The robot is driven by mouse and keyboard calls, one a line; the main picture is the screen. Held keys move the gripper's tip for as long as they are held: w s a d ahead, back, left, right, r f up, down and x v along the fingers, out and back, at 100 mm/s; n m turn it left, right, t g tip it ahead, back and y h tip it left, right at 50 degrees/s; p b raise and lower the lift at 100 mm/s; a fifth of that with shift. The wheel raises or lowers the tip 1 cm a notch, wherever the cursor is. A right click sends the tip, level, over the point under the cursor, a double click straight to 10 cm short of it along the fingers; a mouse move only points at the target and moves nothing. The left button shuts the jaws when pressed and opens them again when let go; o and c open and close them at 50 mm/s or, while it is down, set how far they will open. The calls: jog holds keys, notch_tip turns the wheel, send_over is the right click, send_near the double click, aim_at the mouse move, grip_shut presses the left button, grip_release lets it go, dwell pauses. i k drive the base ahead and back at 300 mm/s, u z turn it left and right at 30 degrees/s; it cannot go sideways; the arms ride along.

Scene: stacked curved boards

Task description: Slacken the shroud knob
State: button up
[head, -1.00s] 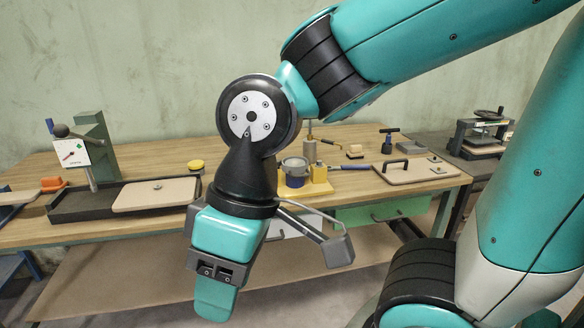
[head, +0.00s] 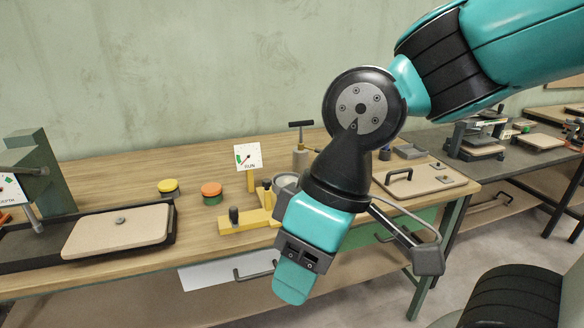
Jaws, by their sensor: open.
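No label marks a shroud knob, so I cannot tell which knob it is. A small grey knob (head: 120,221) sits on a tan curved board (head: 95,238) in a dark tray at the left. A yellow fixture (head: 240,222) with a black upright knob (head: 234,216) stands mid-bench, near a white dial gauge (head: 247,157). My gripper (head: 292,284) hangs pointing down in front of the bench, open and apart from these things. My wrist hides part of the bench behind it.
A wooden bench (head: 110,180) has a yellow-topped jar (head: 168,188) and an orange-topped jar (head: 211,193). A tan board with a black handle (head: 408,172) lies at the right. A green column (head: 42,172) stands at the left. A darker bench (head: 470,185) stands beyond.

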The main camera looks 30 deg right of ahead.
aim_at(266, 184)
jog(key=u, duration=0.1)
jog(key=i, duration=0.9)
jog(key=u, duration=0.6)
